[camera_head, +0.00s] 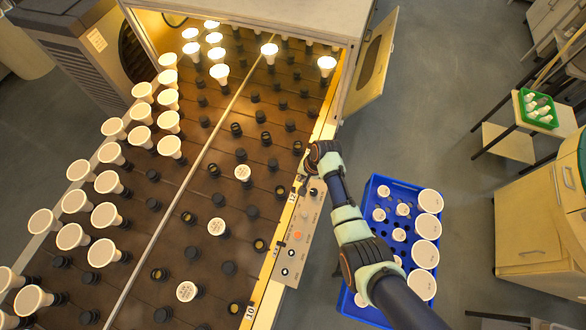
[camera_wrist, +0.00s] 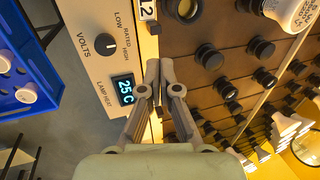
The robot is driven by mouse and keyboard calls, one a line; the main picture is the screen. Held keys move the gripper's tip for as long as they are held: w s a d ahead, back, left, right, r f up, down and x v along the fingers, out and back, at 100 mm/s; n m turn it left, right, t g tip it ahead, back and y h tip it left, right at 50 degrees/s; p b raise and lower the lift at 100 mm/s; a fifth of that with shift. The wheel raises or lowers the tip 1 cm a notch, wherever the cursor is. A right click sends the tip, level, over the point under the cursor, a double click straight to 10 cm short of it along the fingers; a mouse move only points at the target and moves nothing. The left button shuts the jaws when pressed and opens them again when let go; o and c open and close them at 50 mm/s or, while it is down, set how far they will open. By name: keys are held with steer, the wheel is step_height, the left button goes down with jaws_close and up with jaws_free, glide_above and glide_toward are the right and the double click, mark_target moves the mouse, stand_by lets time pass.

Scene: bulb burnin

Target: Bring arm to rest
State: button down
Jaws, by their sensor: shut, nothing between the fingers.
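My arm reaches in from the bottom right in the head view. My gripper (camera_head: 304,174) is above the panel edge of the rack, by the "12" label. In the wrist view my gripper (camera_wrist: 160,66) has its two fingertips together with nothing between them. The fingers lie over the border between the control panel (camera_wrist: 88,20) and the dark socket board (camera_wrist: 225,30). The panel's volts knob (camera_wrist: 105,44) and a lit display (camera_wrist: 124,90) reading 25 C are left of the fingers.
The rack (camera_head: 262,310) holds many white bulbs at left, several lit at the back, and empty sockets. An open door (camera_head: 372,62) stands at the rack's back right. A blue crate (camera_head: 373,190) with bulbs is beside my arm. A green tray (camera_head: 538,108) sits on a side table.

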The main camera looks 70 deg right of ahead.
steer(key=shift+r+p, duration=0.6)
steer(key=shift+r, duration=0.3)
